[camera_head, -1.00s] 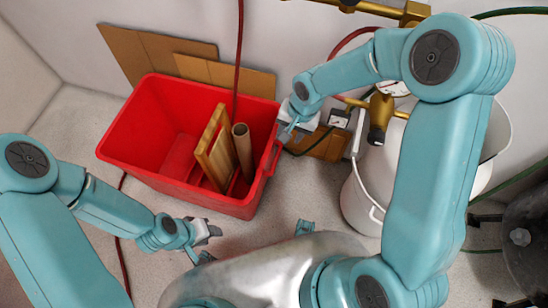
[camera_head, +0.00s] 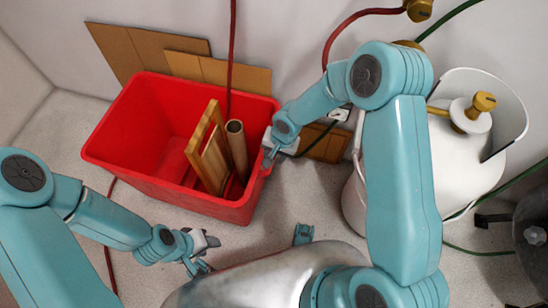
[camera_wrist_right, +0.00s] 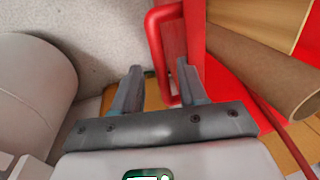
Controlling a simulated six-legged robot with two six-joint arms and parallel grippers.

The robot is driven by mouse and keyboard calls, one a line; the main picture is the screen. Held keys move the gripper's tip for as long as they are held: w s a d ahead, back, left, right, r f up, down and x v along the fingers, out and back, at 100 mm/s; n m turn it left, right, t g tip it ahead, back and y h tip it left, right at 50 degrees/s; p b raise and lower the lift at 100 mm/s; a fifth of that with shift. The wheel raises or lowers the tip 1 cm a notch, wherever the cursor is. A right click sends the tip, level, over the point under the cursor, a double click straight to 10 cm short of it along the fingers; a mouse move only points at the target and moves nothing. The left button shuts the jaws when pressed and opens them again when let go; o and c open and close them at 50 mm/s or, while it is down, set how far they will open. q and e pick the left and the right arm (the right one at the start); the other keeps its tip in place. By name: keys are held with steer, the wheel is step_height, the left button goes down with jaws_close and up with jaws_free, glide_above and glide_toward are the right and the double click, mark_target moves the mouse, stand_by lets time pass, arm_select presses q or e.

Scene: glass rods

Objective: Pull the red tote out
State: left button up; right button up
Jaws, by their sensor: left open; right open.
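The red tote (camera_head: 128,182) stands on the floor left of centre in the head view. A wooden frame (camera_head: 208,148) and a cardboard tube (camera_head: 236,148) lean inside it. My right gripper (camera_head: 268,158) is at the tote's right end, by its handle. In the right wrist view the open right gripper (camera_wrist_right: 157,76) has the red handle loop (camera_wrist_right: 154,52) showing between its fingers; I cannot tell whether they touch it. My left gripper (camera_head: 205,256) is open and empty, in front of the tote and apart from it.
A white cylinder (camera_head: 420,175) with a brass valve stands right of the tote, close to my right arm. Cardboard sheets (camera_head: 150,52) lean on the wall behind. A red hose (camera_head: 232,45) hangs into the tote. Floor in front of the tote is partly clear.

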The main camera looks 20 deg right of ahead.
steer(key=shift+a+f, duration=0.1)
steer(key=shift+f, duration=0.45)
jaws_close()
steer(key=s+d+b, duration=0.3)
steer(key=s+d, duration=0.2)
steer(key=d, duration=0.2)
steer(key=shift+d, duration=0.35)
jaws_free()
steer(key=shift+r, duration=0.1)
